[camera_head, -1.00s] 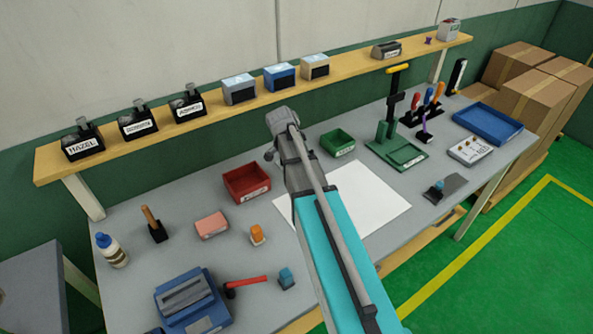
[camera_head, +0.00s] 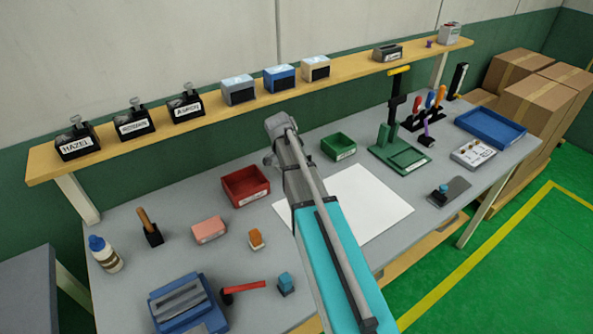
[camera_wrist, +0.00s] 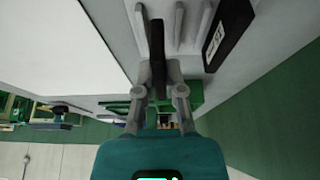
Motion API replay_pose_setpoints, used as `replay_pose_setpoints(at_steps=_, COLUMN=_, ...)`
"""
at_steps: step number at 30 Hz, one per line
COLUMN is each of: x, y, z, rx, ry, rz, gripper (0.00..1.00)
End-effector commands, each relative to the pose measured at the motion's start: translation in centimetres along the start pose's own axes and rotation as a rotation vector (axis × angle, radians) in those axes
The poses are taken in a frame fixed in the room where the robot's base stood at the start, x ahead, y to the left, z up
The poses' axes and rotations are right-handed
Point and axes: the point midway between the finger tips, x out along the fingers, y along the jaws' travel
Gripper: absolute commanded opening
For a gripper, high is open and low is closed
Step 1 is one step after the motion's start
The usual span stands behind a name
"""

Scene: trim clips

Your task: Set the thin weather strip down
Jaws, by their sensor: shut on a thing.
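In the wrist view my gripper (camera_wrist: 158,76) is shut on a thin dark strip (camera_wrist: 158,42), which I take to be the weather strip. The strip extends out past the fingers, over a grey surface. I cannot tell whether it touches that surface. In the head view my own arm hides the gripper and the strip.
A white sheet (camera_head: 376,208) lies on the bench, left of the gripper in the wrist view (camera_wrist: 55,40). A black labelled block (camera_wrist: 229,35) and pale grey bars (camera_wrist: 179,25) are close by. A red bin (camera_head: 246,186) and green bin (camera_head: 338,146) stand near the arm.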

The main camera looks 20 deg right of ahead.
Motion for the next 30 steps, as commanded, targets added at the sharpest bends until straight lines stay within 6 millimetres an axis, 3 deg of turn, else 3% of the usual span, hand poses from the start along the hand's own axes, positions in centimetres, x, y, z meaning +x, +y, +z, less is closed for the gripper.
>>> replay_pose_setpoints(at_steps=9, x=2.6, y=0.0, z=1.1, rx=0.0, ry=0.0, rz=0.0, gripper=0.0)
replay_pose_setpoints(at_steps=27, x=3.2, y=0.0, z=1.3, rx=0.001, ry=0.0, rz=0.0, gripper=0.0)
replay_pose_setpoints(at_steps=28, x=3.1, y=0.0, z=1.2, rx=0.001, ry=0.0, rz=0.0, gripper=0.15)
replay_pose_setpoints(at_steps=30, x=3.1, y=0.0, z=1.2, rx=0.001, ry=0.0, rz=0.0, gripper=0.28)
